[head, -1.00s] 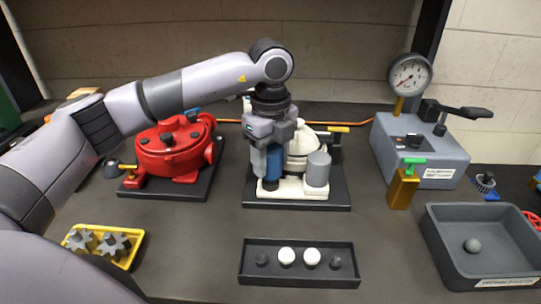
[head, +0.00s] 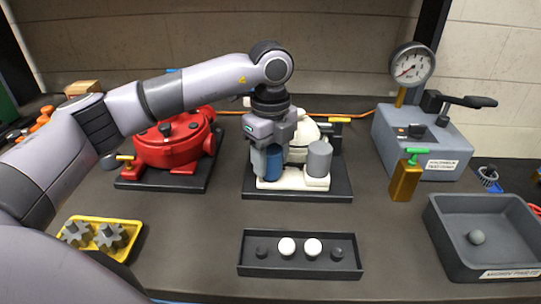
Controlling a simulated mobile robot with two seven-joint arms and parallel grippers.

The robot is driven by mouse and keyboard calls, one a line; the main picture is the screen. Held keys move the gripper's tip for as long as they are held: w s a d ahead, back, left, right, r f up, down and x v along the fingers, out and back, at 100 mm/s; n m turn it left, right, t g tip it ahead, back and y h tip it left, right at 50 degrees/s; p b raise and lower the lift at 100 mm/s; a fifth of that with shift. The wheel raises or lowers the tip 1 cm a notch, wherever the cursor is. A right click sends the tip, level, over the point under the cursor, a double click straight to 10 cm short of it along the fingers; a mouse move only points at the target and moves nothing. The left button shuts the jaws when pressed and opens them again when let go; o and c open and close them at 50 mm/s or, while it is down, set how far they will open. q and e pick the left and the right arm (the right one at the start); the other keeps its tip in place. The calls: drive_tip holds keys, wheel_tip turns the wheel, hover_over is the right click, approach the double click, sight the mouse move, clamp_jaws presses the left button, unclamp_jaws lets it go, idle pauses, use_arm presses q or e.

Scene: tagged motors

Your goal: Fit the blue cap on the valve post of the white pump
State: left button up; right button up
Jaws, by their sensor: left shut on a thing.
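The white pump (head: 318,181) stands on a dark base plate near the middle of the table, a grey cylinder at its front right. My left gripper (head: 267,165) comes from above over the pump's front left. It is shut on a blue piece (head: 274,161), which looks like the blue cap. The gripper hides much of that piece and the valve post, so I cannot tell whether the cap touches or sits on the post. My right gripper is not in view.
A red pump (head: 168,148) stands to the left. A grey gauge box (head: 440,150) and a brass block with a green handle (head: 405,182) are to the right. In front are a dark tray of round caps (head: 300,270), a yellow gear tray (head: 128,252) and a grey bin (head: 510,251).

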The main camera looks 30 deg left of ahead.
use_arm(q)
drive_tip(key=shift+f+b, duration=0.35)
drive_tip(key=shift+f, duration=0.3)
drive_tip(key=o, duration=1.1)
drive_tip(key=shift+r+p, duration=2.2)
drive_tip(key=shift+r, duration=0.85)
drive_tip(key=shift+r+b, duration=0.55)
drive_tip(key=shift+r, duration=3.05)
